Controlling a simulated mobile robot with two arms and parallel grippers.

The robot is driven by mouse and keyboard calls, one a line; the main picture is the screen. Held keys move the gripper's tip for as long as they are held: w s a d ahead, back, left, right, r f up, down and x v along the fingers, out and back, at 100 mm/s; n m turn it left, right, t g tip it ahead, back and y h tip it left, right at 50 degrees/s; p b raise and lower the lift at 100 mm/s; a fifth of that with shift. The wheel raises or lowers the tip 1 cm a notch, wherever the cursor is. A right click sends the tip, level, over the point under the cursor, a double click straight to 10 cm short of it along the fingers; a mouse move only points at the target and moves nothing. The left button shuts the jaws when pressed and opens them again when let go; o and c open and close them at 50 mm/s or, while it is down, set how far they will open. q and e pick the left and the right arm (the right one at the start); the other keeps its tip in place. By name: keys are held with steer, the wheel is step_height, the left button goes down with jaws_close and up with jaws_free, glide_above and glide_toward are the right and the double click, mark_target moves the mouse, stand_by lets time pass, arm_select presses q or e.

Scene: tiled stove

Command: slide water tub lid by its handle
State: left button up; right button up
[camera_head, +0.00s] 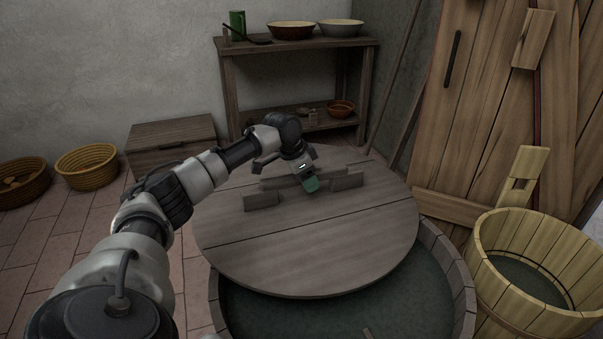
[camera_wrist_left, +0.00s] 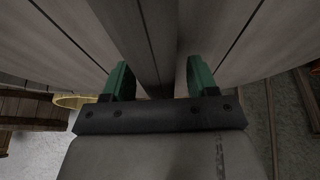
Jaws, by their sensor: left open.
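The water tub lid (camera_head: 310,245) is a round grey plank disc lying over the water tub (camera_head: 463,290). It leaves dark water uncovered along the near side. Contact cannot be told. My right gripper is not seen.
A wooden bucket (camera_head: 530,270) stands right of the tub. A shelf (camera_head: 228,90) with bowls and a green cup is behind. A low chest (camera_head: 172,135) and baskets (camera_head: 88,165) stand at the left. A plank door (camera_head: 490,110) is at the right. Tiled floor at left is free.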

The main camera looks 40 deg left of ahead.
arm_select(q)
steer(key=shift+w+d+f, duration=0.1)
steer(key=shift+f, duration=0.15)
jaws_close()
stand_by(1.3)
